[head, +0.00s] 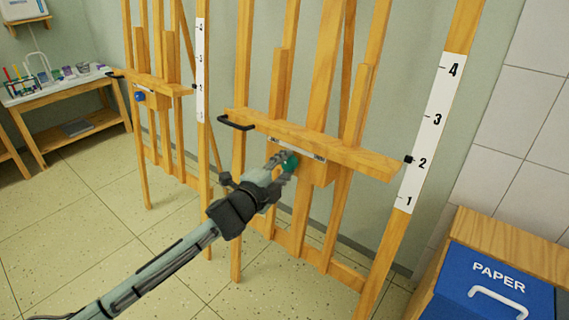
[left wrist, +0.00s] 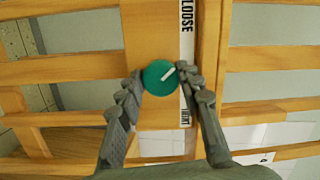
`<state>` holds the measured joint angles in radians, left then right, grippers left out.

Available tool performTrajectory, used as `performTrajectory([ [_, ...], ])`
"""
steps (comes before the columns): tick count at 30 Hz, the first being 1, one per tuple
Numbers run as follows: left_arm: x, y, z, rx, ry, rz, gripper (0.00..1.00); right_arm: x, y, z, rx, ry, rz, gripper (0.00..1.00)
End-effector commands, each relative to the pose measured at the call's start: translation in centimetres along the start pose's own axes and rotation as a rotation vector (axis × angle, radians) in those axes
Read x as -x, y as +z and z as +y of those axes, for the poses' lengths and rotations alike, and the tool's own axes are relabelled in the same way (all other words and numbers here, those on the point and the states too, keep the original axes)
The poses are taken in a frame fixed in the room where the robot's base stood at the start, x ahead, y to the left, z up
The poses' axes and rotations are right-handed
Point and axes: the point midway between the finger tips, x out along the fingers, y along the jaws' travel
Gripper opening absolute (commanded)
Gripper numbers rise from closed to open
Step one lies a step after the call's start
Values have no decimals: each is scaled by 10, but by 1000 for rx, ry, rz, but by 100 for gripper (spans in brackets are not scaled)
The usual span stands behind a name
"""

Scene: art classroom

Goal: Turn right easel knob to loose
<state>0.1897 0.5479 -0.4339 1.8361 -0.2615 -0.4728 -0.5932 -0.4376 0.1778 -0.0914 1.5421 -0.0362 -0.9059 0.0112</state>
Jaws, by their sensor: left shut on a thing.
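The right easel (head: 332,60) is wooden, with a green round knob (head: 291,162) on the front below its ledge. My left gripper (head: 286,160) reaches it from the front and is shut on it, one finger on each side. In the left wrist view the knob (left wrist: 158,78) sits between the fingertips, its white pointer mark slanting to the upper right. A white label strip (left wrist: 187,42) beside it reads LOOSE at the top and, partly behind a finger, TIGHT at the bottom. My right gripper is not in view.
A second easel (head: 158,82) with a blue knob (head: 140,97) stands to the left. A blue paper bin (head: 495,285) in a wooden housing is at the lower right. A low table (head: 65,93) with art supplies is at the far left. The floor between is clear.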

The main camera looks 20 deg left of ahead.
Motion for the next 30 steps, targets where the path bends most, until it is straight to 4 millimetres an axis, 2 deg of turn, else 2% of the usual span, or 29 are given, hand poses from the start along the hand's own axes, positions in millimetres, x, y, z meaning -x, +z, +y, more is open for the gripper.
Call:
performTrajectory([
  [12, 0, 0, -2, 255, 43, -17, 6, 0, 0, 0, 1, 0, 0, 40],
  [30, 0, 0, -2, 322, 55, -20, 6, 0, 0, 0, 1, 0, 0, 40],
])
